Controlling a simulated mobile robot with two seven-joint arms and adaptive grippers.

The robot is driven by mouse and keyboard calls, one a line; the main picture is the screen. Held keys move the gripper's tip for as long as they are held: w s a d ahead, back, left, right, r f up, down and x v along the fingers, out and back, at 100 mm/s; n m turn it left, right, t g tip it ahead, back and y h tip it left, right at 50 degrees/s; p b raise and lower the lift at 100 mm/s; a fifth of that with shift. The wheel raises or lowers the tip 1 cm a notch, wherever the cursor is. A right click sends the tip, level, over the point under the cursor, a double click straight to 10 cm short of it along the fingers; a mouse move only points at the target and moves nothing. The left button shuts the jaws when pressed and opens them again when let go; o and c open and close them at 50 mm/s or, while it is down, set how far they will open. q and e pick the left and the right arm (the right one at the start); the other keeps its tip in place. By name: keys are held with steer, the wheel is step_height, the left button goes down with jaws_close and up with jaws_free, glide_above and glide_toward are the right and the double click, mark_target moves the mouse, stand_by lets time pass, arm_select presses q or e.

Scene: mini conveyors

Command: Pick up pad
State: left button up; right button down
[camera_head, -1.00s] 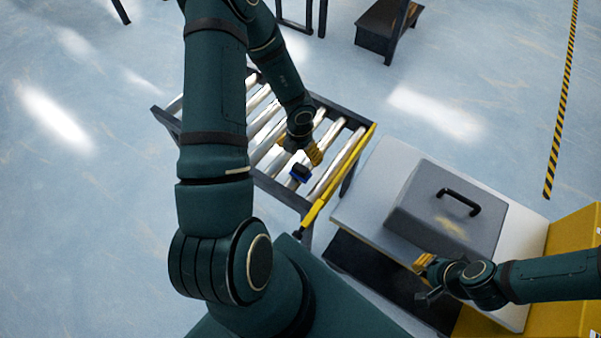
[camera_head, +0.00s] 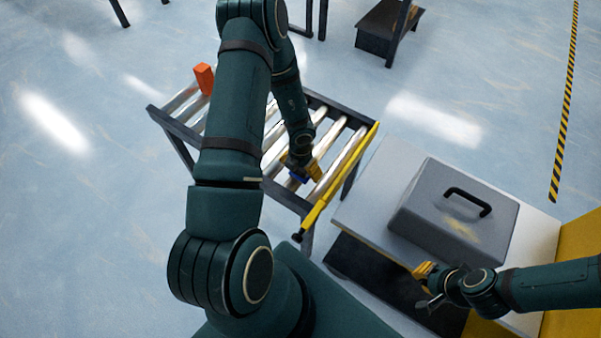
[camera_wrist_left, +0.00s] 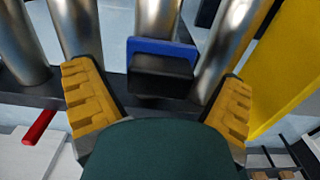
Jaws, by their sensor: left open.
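The pad (camera_head: 295,181), a small blue and black block, lies on the conveyor's rollers near its yellow-railed end. In the left wrist view the pad (camera_wrist_left: 162,66) shows a blue back part and a black front part, between two rollers. My left gripper (camera_head: 303,172) is over it and partly hides it in the head view. In the left wrist view my left gripper (camera_wrist_left: 158,80) is open, its yellow fingers apart on either side of the pad with gaps. My right gripper (camera_head: 426,284) is beside the grey case; its opening is unclear.
The roller conveyor (camera_head: 181,131) has a yellow rail (camera_head: 338,182) on its right side. An orange block (camera_head: 204,78) stands at its far left end. A grey case (camera_head: 455,213) with a black handle sits on a white table (camera_head: 362,207) to the right.

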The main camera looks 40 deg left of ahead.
arm_select(q)
steer(key=c, duration=1.3)
steer(key=shift+r, duration=0.2)
step_height(320, 180, up, 10)
steer(key=p, duration=0.4)
steer(key=shift+f, duration=0.1)
steer(key=o, duration=0.5)
steer(key=c, duration=0.4)
